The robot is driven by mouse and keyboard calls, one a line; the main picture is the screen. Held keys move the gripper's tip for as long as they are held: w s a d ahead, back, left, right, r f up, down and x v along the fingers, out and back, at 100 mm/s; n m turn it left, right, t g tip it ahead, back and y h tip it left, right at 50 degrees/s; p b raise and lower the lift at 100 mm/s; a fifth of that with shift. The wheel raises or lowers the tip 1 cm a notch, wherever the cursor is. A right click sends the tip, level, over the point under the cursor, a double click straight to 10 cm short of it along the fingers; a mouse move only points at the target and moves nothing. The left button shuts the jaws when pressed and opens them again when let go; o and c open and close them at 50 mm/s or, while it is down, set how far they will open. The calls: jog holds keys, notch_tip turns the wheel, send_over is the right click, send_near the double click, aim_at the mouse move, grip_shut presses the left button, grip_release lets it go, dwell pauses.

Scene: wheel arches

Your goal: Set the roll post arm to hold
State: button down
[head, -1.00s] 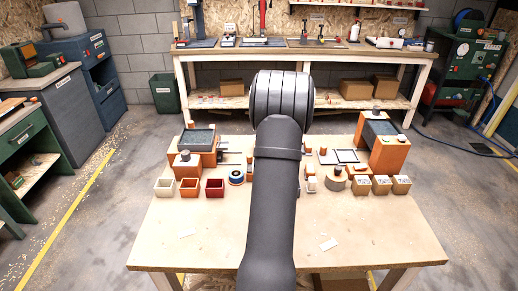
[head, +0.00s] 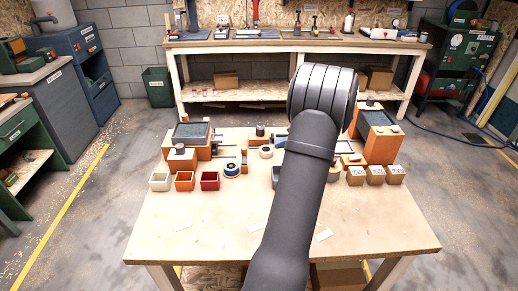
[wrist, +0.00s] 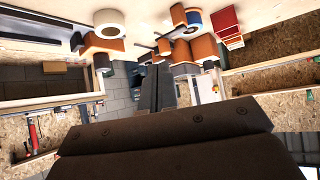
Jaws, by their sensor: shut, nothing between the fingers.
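The roll post arm cannot be told apart for certain among the small fittings on the table. A white roll (head: 266,151) lies at the middle of the table's back half, near a small orange post (head: 244,160) and a dark-knobbed orange piece (head: 260,131). In the wrist view a white roll (wrist: 108,24) shows beside orange blocks with dark ends (wrist: 100,46). My gripper (wrist: 155,85) is shut and empty, its fingers together in the wrist view and apart from these pieces. In the head view my arm hides the gripper and part of the table's right-hand middle.
A blue-and-white roll (head: 232,169) lies left of the white roll. White, orange and red bins (head: 209,181) stand at left, cardboard boxes (head: 375,175) at right. Tall orange blocks (head: 380,145) flank the fittings. The table's front (head: 190,235) is mostly clear.

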send_near(244, 155)
jog(key=f, duration=0.1)
jog(key=d+f, duration=0.1)
jog(key=f, duration=0.1)
jog(key=shift+w+d, duration=0.2)
jog(key=shift+w, duration=0.1)
jog(key=a, duration=0.1)
jog(key=w+a, duration=0.1)
jog(key=a, duration=0.1)
jog(key=shift+w+f, duration=0.15)
jog(key=shift+w, duration=0.15)
jog(key=shift+w+a, duration=0.25)
jog(key=shift+a, duration=0.2)
